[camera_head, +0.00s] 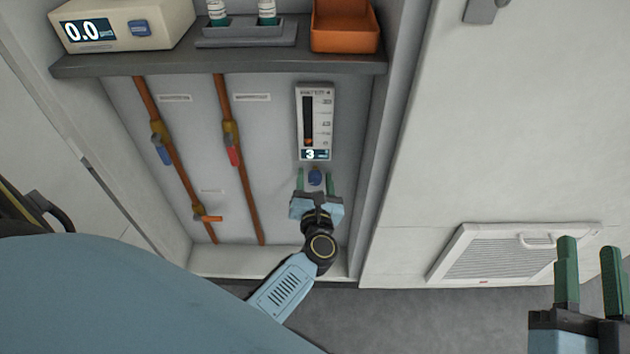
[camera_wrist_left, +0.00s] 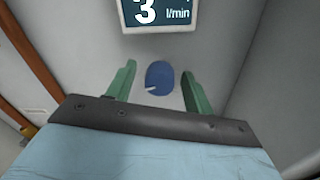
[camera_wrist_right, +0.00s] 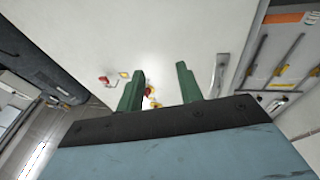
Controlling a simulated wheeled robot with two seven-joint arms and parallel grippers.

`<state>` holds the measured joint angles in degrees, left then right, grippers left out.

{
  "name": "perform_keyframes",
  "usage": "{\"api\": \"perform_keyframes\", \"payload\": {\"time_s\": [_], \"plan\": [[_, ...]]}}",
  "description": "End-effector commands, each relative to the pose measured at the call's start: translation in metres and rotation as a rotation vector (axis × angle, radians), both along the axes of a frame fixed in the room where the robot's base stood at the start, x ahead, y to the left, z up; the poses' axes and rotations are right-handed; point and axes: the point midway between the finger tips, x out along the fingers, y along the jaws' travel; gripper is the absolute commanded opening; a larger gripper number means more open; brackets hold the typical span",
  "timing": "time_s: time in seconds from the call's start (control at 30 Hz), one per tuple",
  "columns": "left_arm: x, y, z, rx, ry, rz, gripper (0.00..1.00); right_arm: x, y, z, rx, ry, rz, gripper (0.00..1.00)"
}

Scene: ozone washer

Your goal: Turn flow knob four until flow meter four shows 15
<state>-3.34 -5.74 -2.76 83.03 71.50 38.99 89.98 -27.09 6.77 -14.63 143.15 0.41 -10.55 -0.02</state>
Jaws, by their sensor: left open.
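The flow meter (camera_head: 315,120) is a white panel on the cabinet's back wall, and its digital display reads 3. The display also shows in the left wrist view (camera_wrist_left: 160,12), reading 3 l/min. The blue flow knob (camera_head: 315,177) is just below the meter; it shows in the left wrist view (camera_wrist_left: 159,76) with a short white mark pointing left. My left gripper (camera_head: 316,183) is open, its green fingers on either side of the knob, with gaps visible. My right gripper (camera_head: 588,262) is open and empty at the lower right, away from the cabinet.
A shelf (camera_head: 220,62) above holds a device reading 0.0 (camera_head: 122,26), a bottle rack (camera_head: 246,32) and an orange bin (camera_head: 345,28). Copper pipes (camera_head: 243,190) with valves run left of the meter. A vented panel (camera_head: 500,253) is at right.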

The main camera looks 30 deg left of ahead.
Motion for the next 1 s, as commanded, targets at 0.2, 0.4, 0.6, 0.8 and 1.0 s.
{"api": "perform_keyframes", "payload": {"time_s": [0.2, 0.4, 0.6, 0.8, 1.0], "plan": [[0.000, 0.000, 0.000, 0.001, 0.001, 0.000, 0.47, 0.000, 0.000, 0.000, 0.000, 0.000, 0.000, 0.36], [0.000, 0.000, 0.000, 0.000, 0.000, 0.000, 0.21, 0.000, 0.000, 0.000, 0.000, 0.001, 0.000, 0.36], [-0.001, 0.000, 0.000, 0.002, 0.001, 0.000, 0.07, 0.000, 0.000, 0.000, -0.001, 0.001, 0.000, 0.36], [-0.001, 0.000, 0.000, 0.031, 0.019, 0.000, 0.07, 0.001, 0.000, -0.002, -0.008, 0.024, -0.001, 0.36], [-0.001, 0.000, 0.001, 0.119, 0.074, 0.001, 0.07, 0.004, -0.003, -0.023, -0.044, 0.140, -0.009, 0.36]]}}
